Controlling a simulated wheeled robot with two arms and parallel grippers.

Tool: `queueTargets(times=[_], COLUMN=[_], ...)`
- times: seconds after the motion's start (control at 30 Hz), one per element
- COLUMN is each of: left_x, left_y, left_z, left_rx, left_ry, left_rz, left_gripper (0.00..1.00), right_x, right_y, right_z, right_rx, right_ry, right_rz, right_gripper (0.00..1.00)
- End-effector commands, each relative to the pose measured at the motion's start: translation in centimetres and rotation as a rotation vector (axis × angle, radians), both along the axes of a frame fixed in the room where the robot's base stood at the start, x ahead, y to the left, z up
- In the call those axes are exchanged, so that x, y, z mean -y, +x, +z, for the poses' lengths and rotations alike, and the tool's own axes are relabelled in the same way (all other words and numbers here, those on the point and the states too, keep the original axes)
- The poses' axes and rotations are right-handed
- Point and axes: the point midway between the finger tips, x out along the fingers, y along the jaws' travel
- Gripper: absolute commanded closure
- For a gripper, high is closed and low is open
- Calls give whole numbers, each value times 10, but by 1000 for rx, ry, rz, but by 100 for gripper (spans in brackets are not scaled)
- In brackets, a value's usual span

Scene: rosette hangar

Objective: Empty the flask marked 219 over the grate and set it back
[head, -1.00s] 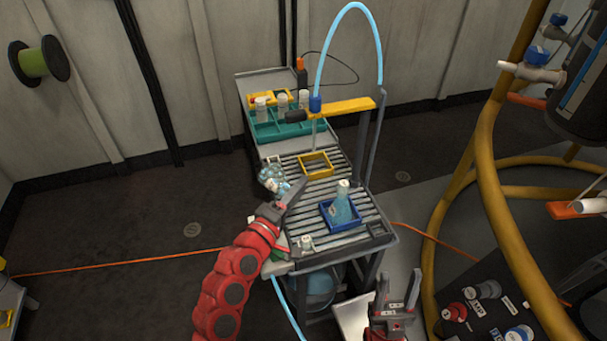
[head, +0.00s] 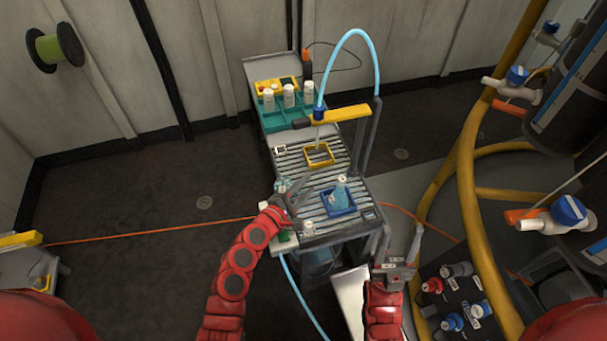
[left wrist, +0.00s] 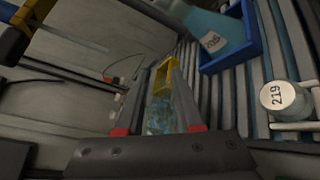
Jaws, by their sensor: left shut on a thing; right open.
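My left gripper (head: 289,205) is shut on a clear flask (head: 283,185) with bluish contents, held at the left edge of the slatted grate (head: 300,170). The flask shows between the fingers in the left wrist view (left wrist: 158,115); I cannot read a mark on it or tell its tilt. A round white top marked 219 (left wrist: 278,95) sits to the right in that view, on a pale body by the slats. A small white-topped thing (head: 308,227) stands at the grate's near end. My right gripper (head: 400,258) is open and empty, right of the cart.
A yellow square frame (head: 319,155) lies farther back, below a yellow arm (head: 340,114) with a blue hose (head: 335,60). A teal rack (head: 285,117) holds white-capped bottles at the back.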

Motion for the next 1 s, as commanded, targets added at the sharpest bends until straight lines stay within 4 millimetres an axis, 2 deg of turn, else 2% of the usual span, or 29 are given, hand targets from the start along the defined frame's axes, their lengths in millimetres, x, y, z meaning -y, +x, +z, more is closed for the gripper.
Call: queueTargets(times=[0.03, 0.27, 1.0], left_x=[1, 6, 6], left_y=[-1, -5, -7], left_z=[10, 11, 58], left_rx=[-34, -216, -596], left_ry=[-29, -186, -511], left_rz=[0, -1, 3], left_gripper=[100, 100, 100], right_x=[0, 0, 0], right_y=[0, 0, 0], right_z=[18, 56, 177], right_rx=[0, 0, 0], right_ry=[0, 0, 0], right_rz=[0, 0, 0], right_gripper=[50, 50, 50])
